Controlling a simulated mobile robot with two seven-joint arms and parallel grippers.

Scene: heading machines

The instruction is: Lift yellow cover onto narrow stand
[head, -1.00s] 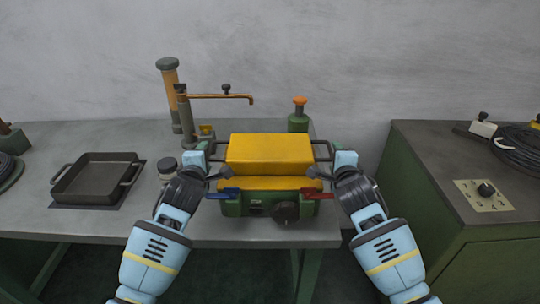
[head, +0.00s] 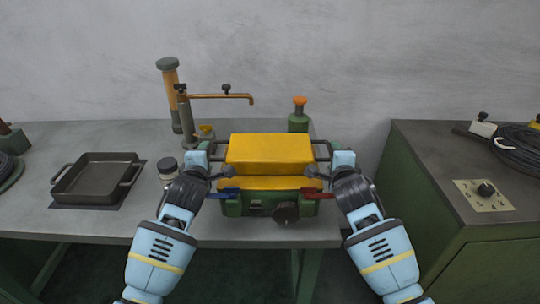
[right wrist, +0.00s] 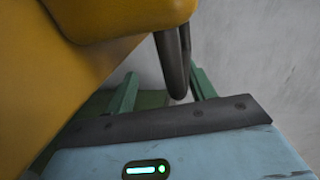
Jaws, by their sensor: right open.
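The yellow cover (head: 270,153) sits on a green machine (head: 262,206) near the table's front edge, with a dark bar handle on each side. My left gripper (head: 209,148) is at the left handle; whether its jaws are open or shut is hidden. My right gripper (head: 333,150) is at the right handle. In the right wrist view its green fingers (right wrist: 165,84) are open, with the dark handle (right wrist: 172,62) between them. The cover (right wrist: 70,80) fills the left of that view. I cannot pick out a narrow stand for certain.
A dark two-handled pan (head: 97,178) lies on a mat at the left. A jar (head: 167,168) is beside my left arm. A green cabinet (head: 440,170) is at the right, past a gap.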

